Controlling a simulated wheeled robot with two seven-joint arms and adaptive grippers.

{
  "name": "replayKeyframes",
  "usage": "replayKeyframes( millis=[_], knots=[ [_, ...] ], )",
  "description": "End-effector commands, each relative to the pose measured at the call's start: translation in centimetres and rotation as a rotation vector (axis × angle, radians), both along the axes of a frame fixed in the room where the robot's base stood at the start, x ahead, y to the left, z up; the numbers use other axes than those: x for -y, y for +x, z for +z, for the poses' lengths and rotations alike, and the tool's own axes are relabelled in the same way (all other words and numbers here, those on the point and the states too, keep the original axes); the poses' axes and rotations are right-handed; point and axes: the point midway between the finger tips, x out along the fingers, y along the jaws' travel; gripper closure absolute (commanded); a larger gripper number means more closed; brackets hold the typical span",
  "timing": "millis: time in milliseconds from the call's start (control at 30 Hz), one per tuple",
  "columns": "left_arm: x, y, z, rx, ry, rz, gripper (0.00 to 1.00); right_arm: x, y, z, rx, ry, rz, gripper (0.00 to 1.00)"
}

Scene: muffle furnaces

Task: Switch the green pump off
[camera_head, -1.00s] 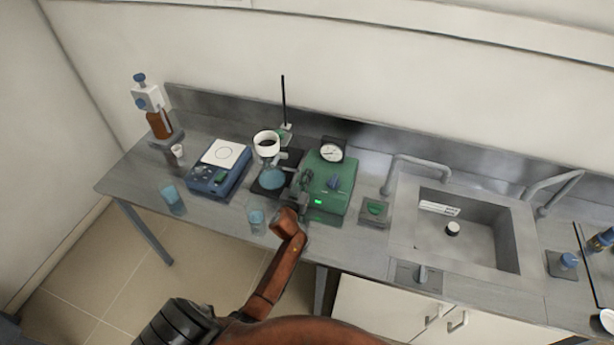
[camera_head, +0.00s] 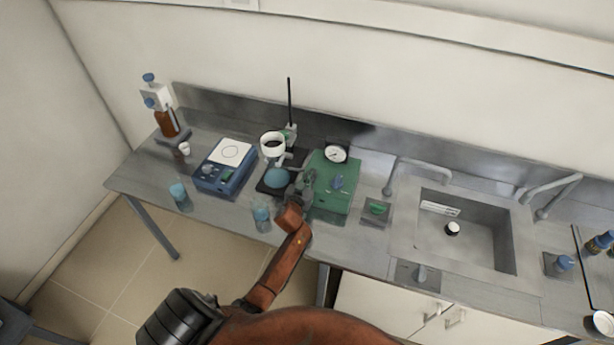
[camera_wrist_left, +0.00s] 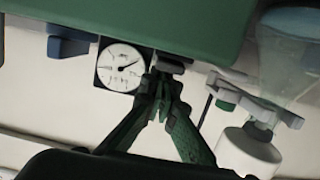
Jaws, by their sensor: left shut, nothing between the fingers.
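No lit green lamp shows on the pump's front. My left gripper (camera_head: 305,184) is at the pump's front left edge and hides part of it. In the left wrist view the pump (camera_wrist_left: 200,22) fills the top, with the gauge (camera_wrist_left: 121,66) below. The shut left fingers (camera_wrist_left: 163,82) come together just by a small grey part on the pump (camera_wrist_left: 172,64); I cannot tell whether they touch. My right gripper is out of view.
A green button box (camera_head: 377,209) and a sink (camera_head: 462,232) lie to the right.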

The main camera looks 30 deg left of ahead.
Motion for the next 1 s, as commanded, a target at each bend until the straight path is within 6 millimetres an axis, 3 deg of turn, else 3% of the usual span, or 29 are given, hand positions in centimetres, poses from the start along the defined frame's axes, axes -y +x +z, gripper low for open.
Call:
replayKeyframes(
  millis=[233, 600, 800, 1000],
  knots=[
    [0.1, 0.5, 4.3, 0.002, 0.000, -0.004, 1.00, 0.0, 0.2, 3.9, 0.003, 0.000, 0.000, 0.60],
    [1.7, -6.4, 6.1, 0.001, 0.001, -0.004, 1.00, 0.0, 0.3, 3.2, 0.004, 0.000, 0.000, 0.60],
    [2.1, -8.2, 6.9, 0.001, 0.001, -0.003, 1.00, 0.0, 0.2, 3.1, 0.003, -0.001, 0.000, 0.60],
    [2.2, -8.6, 7.1, 0.001, 0.002, -0.003, 1.00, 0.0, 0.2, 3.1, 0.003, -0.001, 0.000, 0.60]
  ],
)
